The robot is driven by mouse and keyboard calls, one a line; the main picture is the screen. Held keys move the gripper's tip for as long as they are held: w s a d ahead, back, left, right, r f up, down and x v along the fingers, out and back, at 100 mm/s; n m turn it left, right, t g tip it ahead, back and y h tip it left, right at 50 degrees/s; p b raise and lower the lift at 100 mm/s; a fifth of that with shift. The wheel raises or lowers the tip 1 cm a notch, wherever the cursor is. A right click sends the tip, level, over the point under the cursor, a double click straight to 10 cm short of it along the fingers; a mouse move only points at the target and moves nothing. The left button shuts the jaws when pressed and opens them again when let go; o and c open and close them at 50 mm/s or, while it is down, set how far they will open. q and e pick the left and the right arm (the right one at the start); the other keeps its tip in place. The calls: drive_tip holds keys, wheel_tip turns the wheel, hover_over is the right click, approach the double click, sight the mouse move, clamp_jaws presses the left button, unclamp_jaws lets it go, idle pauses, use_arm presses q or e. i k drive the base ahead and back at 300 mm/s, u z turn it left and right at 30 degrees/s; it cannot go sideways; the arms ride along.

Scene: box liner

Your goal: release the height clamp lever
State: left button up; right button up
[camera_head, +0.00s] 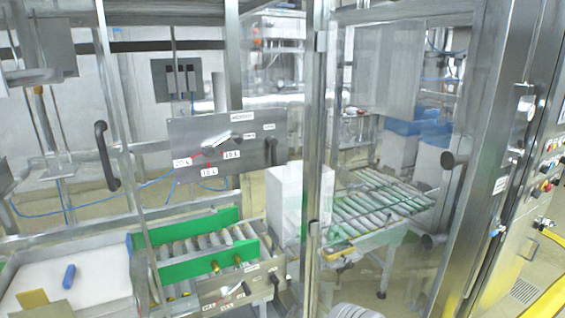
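A grey metal panel (186,132) stands upright behind the clear guard at centre left. It carries white labels that seem to read 20 L, 15 L and 10 L. A pale lever (217,140) with a reddish part beside it lies across the panel, and a black handle (271,151) is at its right edge. A smaller panel (212,296) with labels and small levers sits lower, at the conveyor's front. I cannot tell which lever is the height clamp lever, as the labels are too small to read. Neither gripper shows.
Framed clear guard doors with a black handle (106,156) and a metal post (316,150) stand before the machine. A white box (285,200) stands by the roller conveyor with green side guides (196,263). A bin (75,245) holds a blue object (69,277). A control cabinet (520,150) is right.

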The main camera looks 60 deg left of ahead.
sight(271, 140)
drive_tip(key=k, duration=1.25)
drive_tip(key=z, duration=0.2)
drive_tip(key=i, duration=1.2)
drive_tip(key=u, duration=1)
drive_tip(key=i, duration=0.85)
drive_tip(key=u, duration=0.8)
